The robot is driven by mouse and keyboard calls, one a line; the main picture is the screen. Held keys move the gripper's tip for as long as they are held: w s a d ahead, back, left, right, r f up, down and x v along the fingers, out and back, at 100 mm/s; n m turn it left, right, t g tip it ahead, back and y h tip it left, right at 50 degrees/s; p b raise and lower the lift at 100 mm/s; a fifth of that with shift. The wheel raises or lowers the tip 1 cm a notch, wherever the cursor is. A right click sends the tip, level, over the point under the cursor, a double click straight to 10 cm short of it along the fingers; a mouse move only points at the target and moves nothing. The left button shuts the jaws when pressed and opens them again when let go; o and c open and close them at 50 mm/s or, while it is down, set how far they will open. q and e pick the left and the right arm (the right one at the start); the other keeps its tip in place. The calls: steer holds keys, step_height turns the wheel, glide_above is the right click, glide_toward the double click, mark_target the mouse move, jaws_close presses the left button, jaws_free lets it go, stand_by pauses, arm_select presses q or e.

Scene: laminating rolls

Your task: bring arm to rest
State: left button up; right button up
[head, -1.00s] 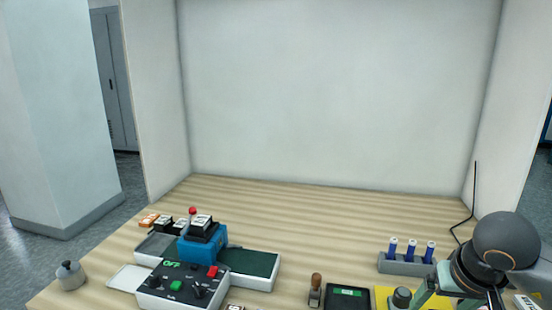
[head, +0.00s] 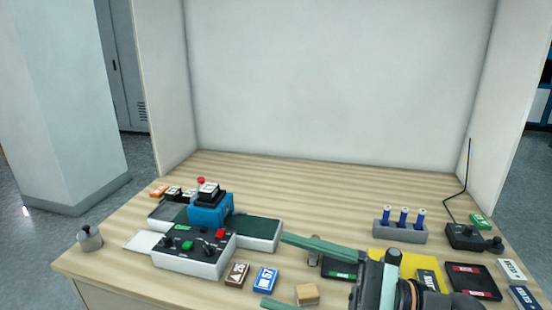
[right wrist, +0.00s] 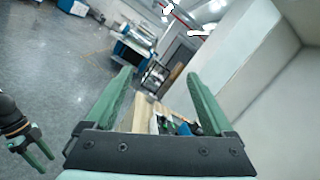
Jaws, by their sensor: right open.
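My right gripper (head: 272,270) reaches in from the lower right of the head view. Its two green fingers are spread apart and point left over the front of the table, with nothing between them. In the right wrist view my right gripper (right wrist: 158,74) is also open and empty, tilted with the room beyond it. My left gripper (right wrist: 40,152) shows at the left edge of the right wrist view, small, its green fingers apart and empty. It is outside the head view.
A laminating machine with a control box (head: 185,255) stands left on the wooden table (head: 300,180). A grey rack (head: 400,232) with blue-capped tubes and a black tray (head: 472,280) lie right. The table's back is clear.

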steer(key=w+d+r+m+t+h, duration=0.1)
steer(key=w+d+m+t+h, duration=0.3)
steer(key=m+t, duration=0.75)
steer(key=w+d+r+m+t+h, duration=0.1)
steer(key=w+d+m+t+h, duration=0.35)
steer(key=m, duration=1.15)
steer(key=d+f+m+g+h, duration=0.2)
steer(key=d+f+m+h, duration=1)
steer(key=m, duration=0.4)
steer(key=s+d+f+m+g, duration=0.1)
steer(key=s+f+m+g, duration=0.3)
steer(key=f, duration=0.4)
steer(key=s+f+m+g, duration=0.3)
steer(key=s+f+g, duration=0.1)
steer(key=f, duration=0.4)
steer(key=s+a+f+m+g+y, duration=0.1)
steer(key=s+a+f+m+g, duration=0.2)
steer(key=s+f+m+g, duration=0.6)
steer(key=a+f+n+t+y, duration=0.2)
steer(key=a+f+n+t, duration=0.2)
steer(key=f+t, duration=0.3)
step_height(320, 180, down, 4)
